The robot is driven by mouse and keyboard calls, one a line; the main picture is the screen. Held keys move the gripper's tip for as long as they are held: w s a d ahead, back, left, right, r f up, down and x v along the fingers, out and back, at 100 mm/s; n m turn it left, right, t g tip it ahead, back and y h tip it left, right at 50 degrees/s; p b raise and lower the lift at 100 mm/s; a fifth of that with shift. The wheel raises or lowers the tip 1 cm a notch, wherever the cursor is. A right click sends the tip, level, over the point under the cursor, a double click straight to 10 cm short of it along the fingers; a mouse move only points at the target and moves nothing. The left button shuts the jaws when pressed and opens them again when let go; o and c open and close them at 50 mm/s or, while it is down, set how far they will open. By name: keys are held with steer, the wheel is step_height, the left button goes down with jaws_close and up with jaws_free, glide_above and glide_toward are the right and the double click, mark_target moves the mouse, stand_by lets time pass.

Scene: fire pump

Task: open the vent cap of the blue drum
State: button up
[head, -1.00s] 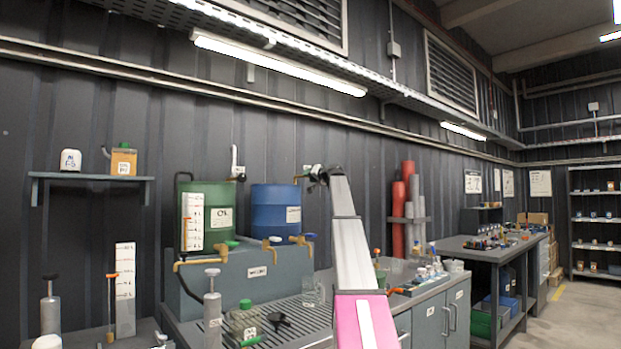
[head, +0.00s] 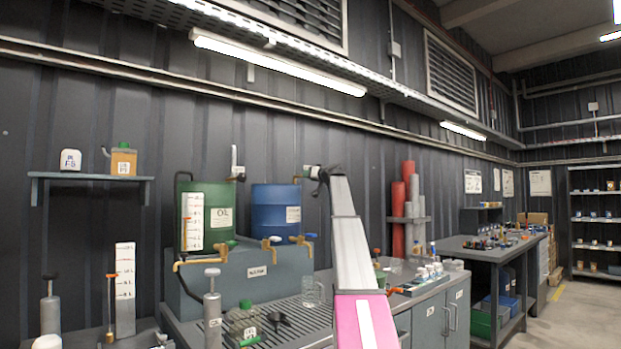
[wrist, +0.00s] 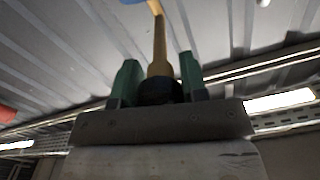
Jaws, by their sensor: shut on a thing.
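The blue drum (head: 275,208) stands upright on a grey stand (head: 245,280) against the wall, with a white label on its side. My gripper (head: 318,173) is beside the drum's upper right edge, small and partly hidden by my arm in the head view. In the wrist view my gripper (wrist: 158,80) has two green fingers closed about the end of a brass-coloured rod (wrist: 160,45), which seems to belong to the vent cap. A blue patch shows at the rod's far end. The cap's own shape is not clear, and I cannot tell whether it is open.
A green drum (head: 205,200) with a level scale stands left of the blue drum. Brass taps (head: 268,252) stick out in front of both. A clear jug (head: 312,293) and a clear bottle (head: 243,322) stand on the slatted bench below. The wall is close behind.

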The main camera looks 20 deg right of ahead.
steer(key=shift+f, duration=0.1)
steer(key=o, duration=0.9)
steer(key=shift+o, duration=0.2)
steer(key=shift+s, duration=0.15)
steer(key=v, duration=1)
steer(key=shift+s, duration=0.25)
steer(key=shift+d, duration=0.2)
